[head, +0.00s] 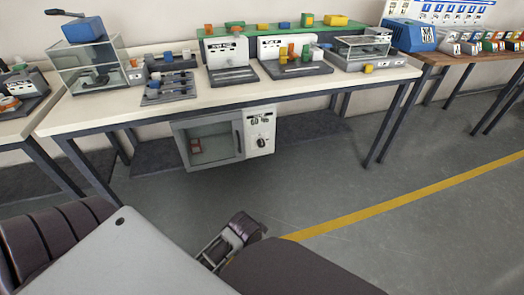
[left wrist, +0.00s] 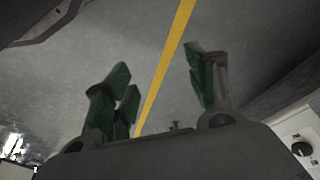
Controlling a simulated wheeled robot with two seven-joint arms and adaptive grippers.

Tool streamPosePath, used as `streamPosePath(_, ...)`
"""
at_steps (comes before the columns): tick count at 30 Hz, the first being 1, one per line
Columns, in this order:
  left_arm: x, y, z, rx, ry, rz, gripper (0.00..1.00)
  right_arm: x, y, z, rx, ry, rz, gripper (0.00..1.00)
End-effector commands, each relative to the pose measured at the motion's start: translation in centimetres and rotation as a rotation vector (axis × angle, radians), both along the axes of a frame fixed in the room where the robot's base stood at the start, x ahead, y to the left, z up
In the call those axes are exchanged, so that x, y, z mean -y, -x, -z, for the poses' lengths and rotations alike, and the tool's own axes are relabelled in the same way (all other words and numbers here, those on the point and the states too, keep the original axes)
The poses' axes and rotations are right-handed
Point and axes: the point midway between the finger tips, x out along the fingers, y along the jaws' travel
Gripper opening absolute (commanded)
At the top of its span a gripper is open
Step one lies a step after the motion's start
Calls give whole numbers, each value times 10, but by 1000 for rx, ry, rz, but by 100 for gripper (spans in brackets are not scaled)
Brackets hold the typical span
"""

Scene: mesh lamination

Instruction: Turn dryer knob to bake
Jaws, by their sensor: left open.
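The dryer (head: 178,140) is a grey box hung under the front of the long table, with a window and a dark vertical handle; its door looks shut. Its white control panel (head: 258,122) is on the right and carries a round black knob (head: 262,143). Too small to read which mark the knob points at. The knob also shows in the left wrist view (left wrist: 302,148), at the lower right edge. My left gripper (left wrist: 160,84) has its green-padded fingers apart, with nothing between them, off to the side of the knob. My right gripper is not identifiable in view.
The long table (head: 110,115) above the dryer bears several devices, with grey legs on both sides. A small reddish thing (head: 196,147) shows behind the dryer window. Open grey floor (head: 330,195) with a yellow line (head: 390,205) lies in front. My own arm links fill the bottom.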

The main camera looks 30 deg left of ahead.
Motion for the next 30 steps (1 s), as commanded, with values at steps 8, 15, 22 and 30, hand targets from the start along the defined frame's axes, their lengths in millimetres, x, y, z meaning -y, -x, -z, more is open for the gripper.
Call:
streamPosePath(8, 10, -14, -5, 65, 71, -49, 56, -2, 4, -5, 22, -11, -4, 0)
streamPosePath(15, 34, -49, -14, 176, 238, -150, 56, -8, 8, -8, 48, -33, -14, 0)
streamPosePath(22, 63, -102, -29, 301, 509, -317, 56, -17, 9, -4, 76, -69, -28, 0)
streamPosePath(30, 83, -157, -51, 398, 829, -520, 56, -28, 8, 5, 101, -107, -40, 0)
